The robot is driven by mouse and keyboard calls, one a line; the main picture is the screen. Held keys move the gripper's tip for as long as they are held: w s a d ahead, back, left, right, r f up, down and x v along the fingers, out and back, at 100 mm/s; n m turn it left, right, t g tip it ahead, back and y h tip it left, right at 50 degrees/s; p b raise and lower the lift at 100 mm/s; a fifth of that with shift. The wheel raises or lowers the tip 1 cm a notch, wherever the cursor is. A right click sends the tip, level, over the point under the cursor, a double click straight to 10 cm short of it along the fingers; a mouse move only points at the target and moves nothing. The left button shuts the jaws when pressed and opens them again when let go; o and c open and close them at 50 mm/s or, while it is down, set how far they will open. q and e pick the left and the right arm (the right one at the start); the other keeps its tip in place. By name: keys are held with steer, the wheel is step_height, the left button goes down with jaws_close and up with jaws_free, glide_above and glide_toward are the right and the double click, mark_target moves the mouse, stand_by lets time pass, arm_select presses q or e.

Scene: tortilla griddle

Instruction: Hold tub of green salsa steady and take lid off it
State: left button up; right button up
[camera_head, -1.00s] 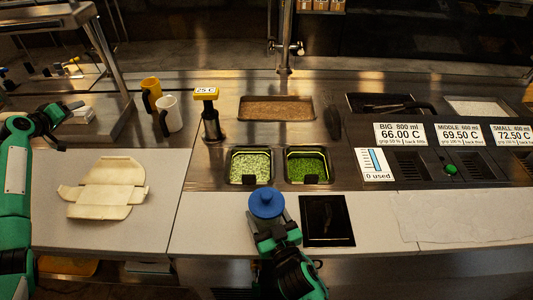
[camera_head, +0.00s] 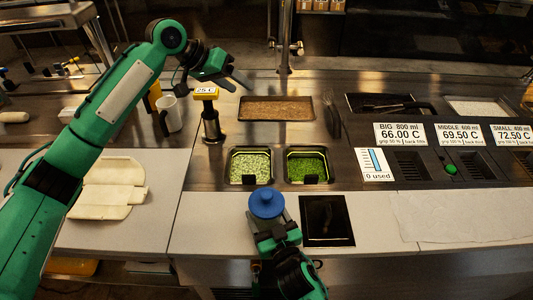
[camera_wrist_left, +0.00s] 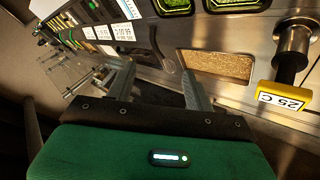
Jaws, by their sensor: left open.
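A round blue lid (camera_head: 267,203) with a knob on top shows at the front of the counter in the head view. The tub under it is hidden, and its contents do not show. My right gripper (camera_head: 274,232) is right up against it from the front; its fingertips are mostly hidden below the lid, so I cannot tell how they sit. My left gripper (camera_head: 234,78) is open and empty, raised over the back left of the counter, well away from the lid. Its two fingers stand apart in the left wrist view (camera_wrist_left: 158,92).
Below the left gripper are a yellow-topped 25 C device (camera_head: 210,115), a white mug (camera_head: 172,113) and a brown-filled pan (camera_head: 276,101). Two inset bins hold pale (camera_head: 250,165) and green (camera_head: 307,167) chopped food. A black plate (camera_head: 327,221) lies right of the lid.

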arm_select(q)
steer(key=s+d+f+m+g+y, duration=0.2)
steer(key=s+d+m+g+y, duration=0.15)
steer(key=s+d, duration=0.6)
steer(key=y, duration=0.5)
glide_above(266, 194)
step_height(266, 194, down, 4)
steer(key=shift+m+t, duration=0.25)
steer(key=shift+m, duration=0.1)
step_height(266, 194, down, 11)
steer(key=shift+f, duration=0.1)
steer(key=c, duration=1.1)
